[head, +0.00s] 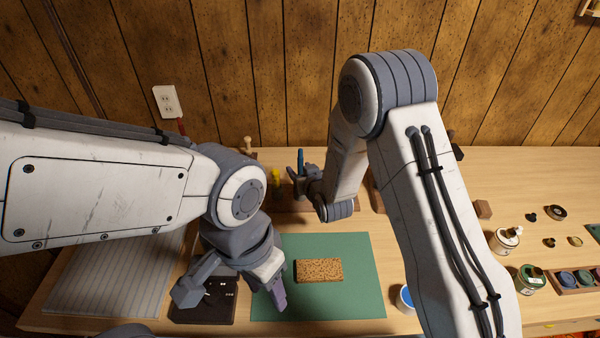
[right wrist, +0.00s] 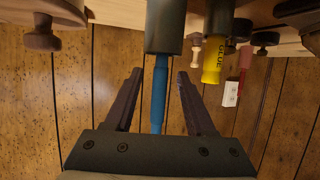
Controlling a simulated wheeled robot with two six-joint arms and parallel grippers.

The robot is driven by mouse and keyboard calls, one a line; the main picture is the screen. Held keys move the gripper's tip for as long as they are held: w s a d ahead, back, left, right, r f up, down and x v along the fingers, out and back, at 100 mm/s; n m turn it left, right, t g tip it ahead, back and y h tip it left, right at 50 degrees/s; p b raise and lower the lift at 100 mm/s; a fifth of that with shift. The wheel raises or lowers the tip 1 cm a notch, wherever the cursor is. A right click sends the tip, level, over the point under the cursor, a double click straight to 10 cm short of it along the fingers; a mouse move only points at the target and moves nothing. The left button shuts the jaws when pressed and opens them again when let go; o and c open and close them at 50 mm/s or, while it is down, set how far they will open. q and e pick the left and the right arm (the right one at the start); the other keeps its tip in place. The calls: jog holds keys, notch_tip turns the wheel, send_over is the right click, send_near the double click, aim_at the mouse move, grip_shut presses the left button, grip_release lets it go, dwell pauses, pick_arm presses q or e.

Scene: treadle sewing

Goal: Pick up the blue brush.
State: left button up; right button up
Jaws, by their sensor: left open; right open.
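The blue brush (head: 300,157) stands upright near the back of the table, its lower part hidden by my right gripper. My right gripper (head: 299,178) is at the brush. In the right wrist view, the blue handle (right wrist: 160,95) runs between the two open fingers of my right gripper (right wrist: 160,72), with a gap visible on both sides. A dark cylindrical piece (right wrist: 165,25) surrounds one end of the handle. My left gripper (head: 278,296) is open over the left edge of the green mat, well away from the brush.
A cork-like block (head: 319,271) lies on the green mat (head: 350,300). A blue-topped cup (head: 406,298) and several jars stand right. A wood-panelled wall (head: 290,60) rises behind the table.

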jog(key=shift+x, duration=1.55)
jog(key=shift+c, duration=0.3)
grip_shut()
jog(key=shift+r, duration=0.15)
notch_tip(320, 180, up, 10)
